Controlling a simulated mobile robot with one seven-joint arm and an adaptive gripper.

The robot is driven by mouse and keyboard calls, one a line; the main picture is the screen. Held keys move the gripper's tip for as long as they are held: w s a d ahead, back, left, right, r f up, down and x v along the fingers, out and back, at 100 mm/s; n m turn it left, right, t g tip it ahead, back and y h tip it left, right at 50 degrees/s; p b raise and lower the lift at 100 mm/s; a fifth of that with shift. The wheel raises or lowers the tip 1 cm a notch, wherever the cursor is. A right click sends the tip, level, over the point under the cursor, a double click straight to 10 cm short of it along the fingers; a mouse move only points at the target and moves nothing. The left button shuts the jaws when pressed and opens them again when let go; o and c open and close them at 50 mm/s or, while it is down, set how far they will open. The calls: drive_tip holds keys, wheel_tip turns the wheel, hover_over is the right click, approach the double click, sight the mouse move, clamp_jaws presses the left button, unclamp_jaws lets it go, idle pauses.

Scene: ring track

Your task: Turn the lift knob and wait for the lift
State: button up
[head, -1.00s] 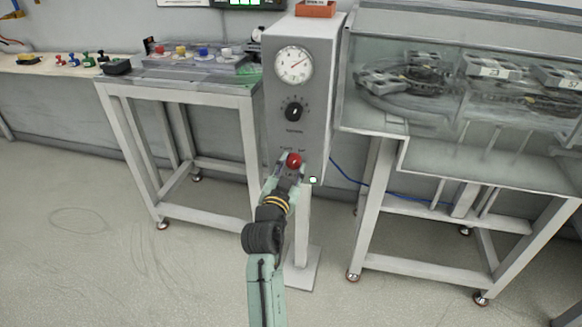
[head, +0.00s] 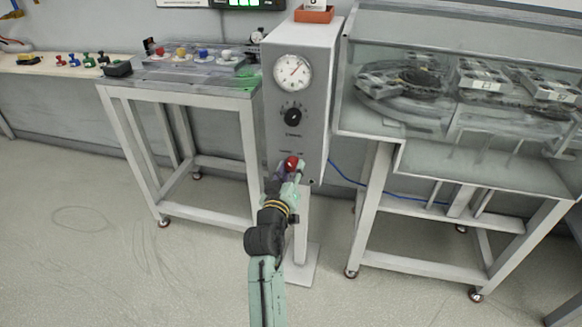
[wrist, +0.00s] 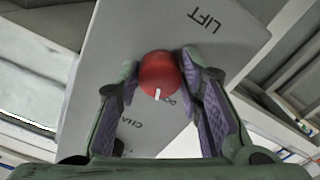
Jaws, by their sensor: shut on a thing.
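The red lift knob (head: 291,163) is low on the front of a grey control box (head: 315,115). In the wrist view the round red knob (wrist: 158,72) has a white mark pointing down. The word LIFT is printed above and to its right, with partly hidden lettering below. My gripper (head: 287,172) is shut on the knob, its purple-padded fingers (wrist: 161,78) on either side. The fingers look rolled relative to the box. The lift itself cannot be made out for certain.
The box also carries a round gauge (head: 293,72) and a black dial (head: 293,116). A table with colored knobs (head: 180,92) stands left. A glass-fronted case with a ring track and carriers (head: 470,90) stands right. A blue cable (head: 375,190) runs behind.

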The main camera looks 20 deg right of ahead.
drive_tip(key=shift+n+p, duration=0.3)
drive_tip(key=shift+n, duration=0.5)
drive_tip(key=o, duration=1.2)
drive_tip(key=shift+c, duration=0.2)
drive_tip(key=v, duration=1.2)
